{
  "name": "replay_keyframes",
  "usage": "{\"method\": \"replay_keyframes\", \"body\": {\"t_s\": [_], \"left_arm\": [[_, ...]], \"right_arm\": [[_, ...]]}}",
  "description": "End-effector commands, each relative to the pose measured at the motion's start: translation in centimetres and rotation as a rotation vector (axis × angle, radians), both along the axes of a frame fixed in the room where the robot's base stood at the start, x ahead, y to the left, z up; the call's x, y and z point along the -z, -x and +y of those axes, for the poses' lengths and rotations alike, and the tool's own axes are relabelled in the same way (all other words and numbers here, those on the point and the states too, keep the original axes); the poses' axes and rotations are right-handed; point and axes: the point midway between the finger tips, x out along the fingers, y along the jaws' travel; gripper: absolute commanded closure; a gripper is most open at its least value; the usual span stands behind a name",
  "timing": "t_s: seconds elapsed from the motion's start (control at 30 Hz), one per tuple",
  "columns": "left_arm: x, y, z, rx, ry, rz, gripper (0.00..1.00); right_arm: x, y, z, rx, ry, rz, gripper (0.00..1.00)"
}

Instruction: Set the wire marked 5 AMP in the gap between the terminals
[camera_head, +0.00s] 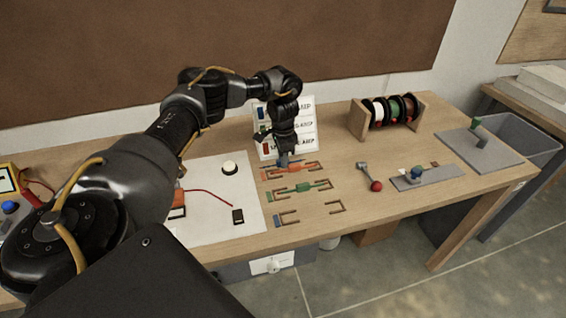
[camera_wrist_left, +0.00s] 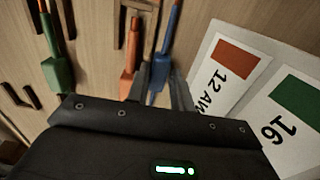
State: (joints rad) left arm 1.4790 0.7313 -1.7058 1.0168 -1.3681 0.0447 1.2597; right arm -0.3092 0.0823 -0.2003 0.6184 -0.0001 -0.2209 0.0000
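My left gripper (camera_head: 284,154) is above the table just in front of the label card. It is shut on a blue wire piece (camera_wrist_left: 170,45), which shows between the fingers in the left wrist view and as a blue tip (camera_head: 283,161) below them. An orange wire piece (camera_head: 299,168) and a green wire piece (camera_head: 312,186) lie in brown holders. A black terminal block (camera_head: 238,216) stands on a white board (camera_head: 215,172).
The white board also bears a round button (camera_head: 230,168) and a red lead (camera_head: 208,192). A spool rack (camera_head: 358,122), a red-knobbed lever (camera_head: 376,185) and a grey plate with a blue knob (camera_head: 440,177) stand to the right. My left arm hides part of the board.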

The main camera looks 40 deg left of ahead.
Motion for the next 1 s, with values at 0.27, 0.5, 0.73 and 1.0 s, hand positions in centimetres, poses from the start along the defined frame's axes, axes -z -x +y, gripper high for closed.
{"method": "replay_keyframes", "body": {"t_s": [0.27,0.5,0.73,1.0], "left_arm": [[0.1,0.0,0.0,0.000,0.000,0.000,0.84],[0.1,0.0,0.0,0.000,0.000,0.000,1.00],[0.0,0.0,0.0,0.000,0.001,-0.001,1.00],[-2.9,-0.2,0.0,0.001,0.000,-0.006,1.00]], "right_arm": [[0.0,-0.5,0.0,0.000,0.000,-0.006,0.75],[0.0,-1.0,0.3,0.001,-0.004,-0.013,0.75],[0.2,-1.0,0.5,0.002,-0.005,-0.014,0.75],[1.6,-1.0,0.4,0.002,-0.005,-0.014,0.75]]}}
